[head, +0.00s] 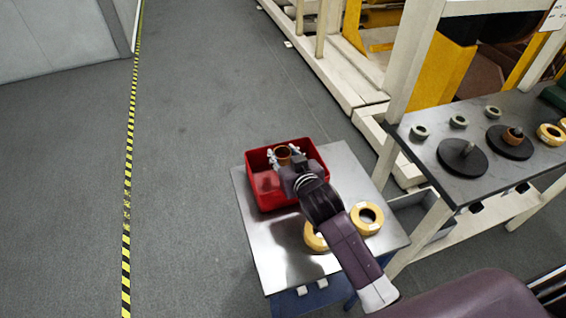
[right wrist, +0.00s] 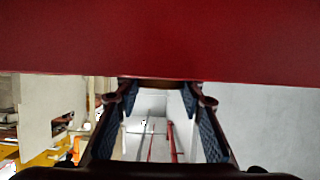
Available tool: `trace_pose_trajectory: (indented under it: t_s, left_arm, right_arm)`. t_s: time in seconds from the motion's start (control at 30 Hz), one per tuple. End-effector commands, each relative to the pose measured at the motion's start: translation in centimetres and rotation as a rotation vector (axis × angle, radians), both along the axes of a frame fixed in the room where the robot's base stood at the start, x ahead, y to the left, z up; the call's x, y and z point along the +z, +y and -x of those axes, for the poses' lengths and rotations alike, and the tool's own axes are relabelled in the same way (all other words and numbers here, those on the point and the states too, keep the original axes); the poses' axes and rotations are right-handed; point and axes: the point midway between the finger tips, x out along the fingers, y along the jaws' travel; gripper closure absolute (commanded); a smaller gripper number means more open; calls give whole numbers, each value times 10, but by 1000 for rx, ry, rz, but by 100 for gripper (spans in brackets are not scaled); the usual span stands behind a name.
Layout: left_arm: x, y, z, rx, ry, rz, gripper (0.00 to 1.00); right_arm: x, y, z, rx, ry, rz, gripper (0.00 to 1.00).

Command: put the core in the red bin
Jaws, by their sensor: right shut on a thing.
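The red bin (head: 266,184) stands on a small metal-topped table in the head view. My right gripper (head: 285,157) is over the bin, coming from the lower right. It is shut on the core (head: 283,151), a small copper-brown ring between its fingers. In the right wrist view, the red bin (right wrist: 160,38) fills the top of the picture. The fingers (right wrist: 160,95) reach up to its edge, and a brown strip of the core shows between the tips. Most of the core is hidden there. I cannot tell whether it touches the bin floor. My left gripper is not in view.
Two yellow rolls, one (head: 368,215) clear and one (head: 315,238) partly behind my arm, lie on the metal table (head: 262,240). A dark shelf (head: 440,160) at the right holds rings, black discs and more yellow rolls. The floor at left is clear.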

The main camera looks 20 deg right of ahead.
Motion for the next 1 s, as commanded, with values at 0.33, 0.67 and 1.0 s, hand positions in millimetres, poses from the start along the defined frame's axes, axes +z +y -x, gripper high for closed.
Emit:
trace_pose_trajectory:
  t_s: [0.33, 0.67, 1.0]
  left_arm:
    - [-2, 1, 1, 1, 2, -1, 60]
    - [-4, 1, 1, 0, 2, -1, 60]
    - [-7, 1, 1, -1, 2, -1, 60]
  right_arm:
    - [-36, 0, 1, 0, 1, 0, 75]
    - [-40, 0, 1, 0, 3, 0, 75]
    - [-50, 0, 1, 0, 6, 0, 75]
